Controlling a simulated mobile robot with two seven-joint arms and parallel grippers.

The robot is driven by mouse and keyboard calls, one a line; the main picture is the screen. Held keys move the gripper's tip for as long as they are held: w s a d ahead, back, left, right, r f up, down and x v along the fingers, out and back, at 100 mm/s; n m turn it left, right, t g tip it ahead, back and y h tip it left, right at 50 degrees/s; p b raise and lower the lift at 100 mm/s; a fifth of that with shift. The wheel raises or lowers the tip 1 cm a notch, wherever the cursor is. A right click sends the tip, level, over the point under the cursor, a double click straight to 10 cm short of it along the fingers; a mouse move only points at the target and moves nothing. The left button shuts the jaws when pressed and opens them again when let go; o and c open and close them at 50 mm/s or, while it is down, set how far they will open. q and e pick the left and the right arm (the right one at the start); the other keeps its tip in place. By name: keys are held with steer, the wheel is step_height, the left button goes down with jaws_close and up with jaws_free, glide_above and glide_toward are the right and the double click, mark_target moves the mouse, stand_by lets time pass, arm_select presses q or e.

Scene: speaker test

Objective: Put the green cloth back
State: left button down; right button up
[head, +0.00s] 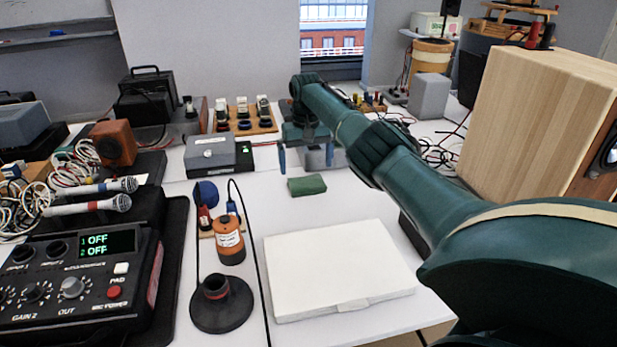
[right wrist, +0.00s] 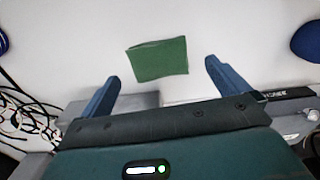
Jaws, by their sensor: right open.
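The green cloth (head: 306,185) lies folded into a small flat block on the white table, behind the white box. In the right wrist view the green cloth (right wrist: 158,60) lies ahead of the fingertips, roughly between them and apart from both. My right gripper (head: 312,165) is open and empty, just behind the cloth in the head view. Its two blue fingers also show in the right wrist view (right wrist: 163,72). My left gripper is in neither view.
A flat white box (head: 338,262) lies in front of the cloth. An orange bottle (head: 230,240) and a black round stand (head: 222,302) with a thin cable are left. A grey device (head: 212,155) stands behind left. A large wooden speaker (head: 535,125) stands right.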

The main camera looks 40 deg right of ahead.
mark_target(307, 184)
step_height(307, 184, up, 7)
steer(key=shift+p, duration=0.3)
steer(key=shift+f, duration=0.15)
